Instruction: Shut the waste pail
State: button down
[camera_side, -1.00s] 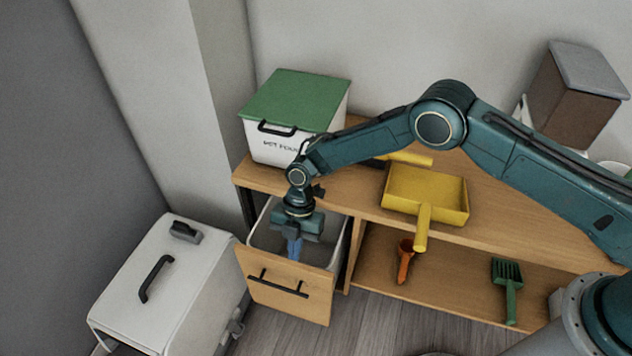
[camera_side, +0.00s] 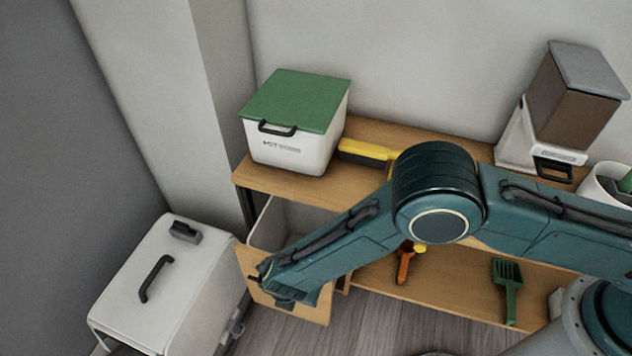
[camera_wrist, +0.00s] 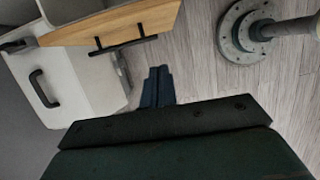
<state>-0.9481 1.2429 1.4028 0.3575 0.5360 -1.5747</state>
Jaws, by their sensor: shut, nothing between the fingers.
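The waste pail is a pull-out bin with a wooden front (camera_side: 308,306) and a pale inner tub (camera_side: 285,222), in the left end of the wooden shelf unit. It stands pulled out. In the wrist view its wooden front (camera_wrist: 150,20) is at the top, with a black bar handle (camera_wrist: 122,45). My gripper (camera_wrist: 158,72) shows there as blue fingers, shut and empty, over the floor below the handle and apart from it. In the side view my arm covers part of the front and handle, and the fingertips are hidden.
A white bin with green lid (camera_side: 297,100) stands on the shelf top above the pail. A white box with black handle (camera_side: 165,280) sits on the floor to its left. A red scoop (camera_side: 404,265) and green fork (camera_side: 508,285) lie on the lower shelf. Open floor (camera_wrist: 200,60) lies in front.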

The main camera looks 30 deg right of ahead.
jog(key=shift+s+r+t+h, duration=0.25)
jog(key=shift+s+t+h, duration=0.05)
jog(key=shift+t, duration=0.1)
jog(key=w+d+f, duration=0.5)
jog(key=f, duration=0.4)
jog(key=shift+w+d+f, duration=0.15)
jog(key=shift+w+d, duration=0.1)
jog(key=shift+d, duration=0.05)
dwell(0.3)
